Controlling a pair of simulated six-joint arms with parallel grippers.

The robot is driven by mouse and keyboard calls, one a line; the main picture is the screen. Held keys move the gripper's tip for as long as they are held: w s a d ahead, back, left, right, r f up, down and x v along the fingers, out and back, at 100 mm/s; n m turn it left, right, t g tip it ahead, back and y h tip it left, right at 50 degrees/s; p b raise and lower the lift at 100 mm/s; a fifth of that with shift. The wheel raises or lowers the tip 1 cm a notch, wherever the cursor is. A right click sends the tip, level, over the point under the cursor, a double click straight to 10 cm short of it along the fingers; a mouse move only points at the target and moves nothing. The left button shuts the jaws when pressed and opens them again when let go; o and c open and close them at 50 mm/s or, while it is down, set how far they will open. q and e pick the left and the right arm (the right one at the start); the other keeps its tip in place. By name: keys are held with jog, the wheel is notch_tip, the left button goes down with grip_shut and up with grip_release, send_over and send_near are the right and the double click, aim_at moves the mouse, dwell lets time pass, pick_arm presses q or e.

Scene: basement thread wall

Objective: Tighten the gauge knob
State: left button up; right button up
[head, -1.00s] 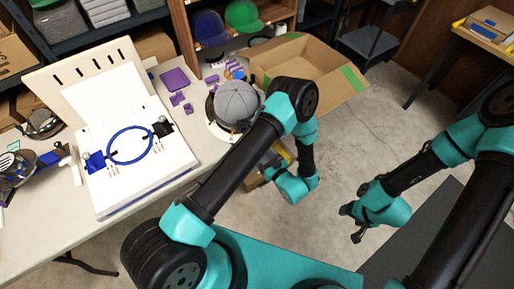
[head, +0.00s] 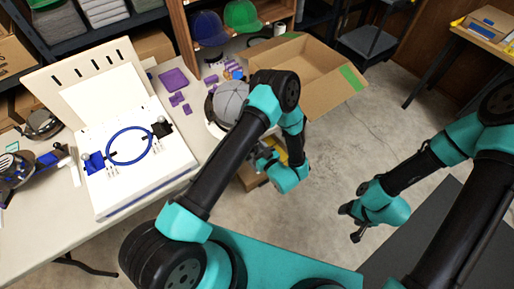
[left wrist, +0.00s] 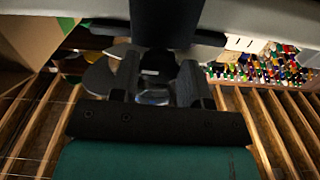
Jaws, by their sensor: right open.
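A white board (head: 132,190) lies on the table with a blue tube loop (head: 110,154) on it. A blue block (head: 94,162) sits at the loop's left end and a black fitting (head: 161,128) at its right end. Small round parts show near both; I cannot tell which is the gauge knob. My left gripper (left wrist: 157,82) has its dark fingers apart with nothing clearly between them; in the head view it is near the table's right edge, partly hidden by my arm. My right gripper (head: 349,223) is open and empty over the floor, far from the board.
A grey cap (head: 228,100) stands at the table's right end, close to my left arm. Purple pieces (head: 174,79) lie behind it. An open cardboard box (head: 325,90) stands beyond. The table's front left (head: 40,225) is clear.

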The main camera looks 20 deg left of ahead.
pick_arm(q)
jog(key=c, duration=0.4)
jog(key=shift+o, duration=0.2)
jog(key=shift+m, duration=0.5)
jog(key=m, duration=0.6)
jog(key=shift+s+a, duration=0.1)
jog(key=o, duration=0.9)
